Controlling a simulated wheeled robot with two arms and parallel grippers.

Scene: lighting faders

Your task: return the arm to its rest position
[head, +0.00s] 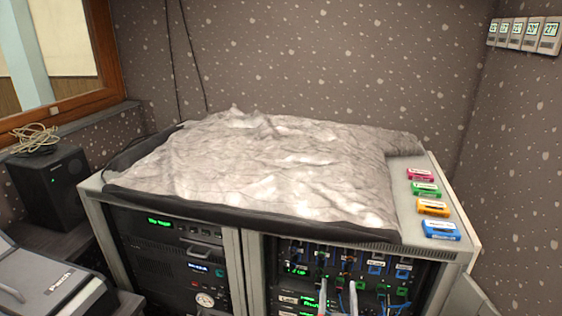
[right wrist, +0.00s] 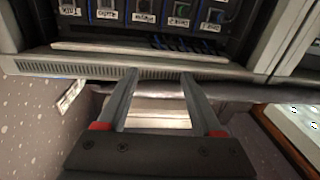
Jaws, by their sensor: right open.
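My right gripper (right wrist: 158,74) shows in the right wrist view with its two grey fingers apart and nothing between them. In the head view two pale finger-like strips of the right gripper (head: 338,284) seem to show at the bottom edge, in front of the rack's right bay. The rest of my right arm is out of the head view. My left gripper is in neither view.
An equipment rack (head: 233,245) carries a crumpled grey dust cover (head: 270,165). Pink, green, orange and blue labelled blocks (head: 432,208) lie at its right. A black speaker (head: 48,187) stands at the left.

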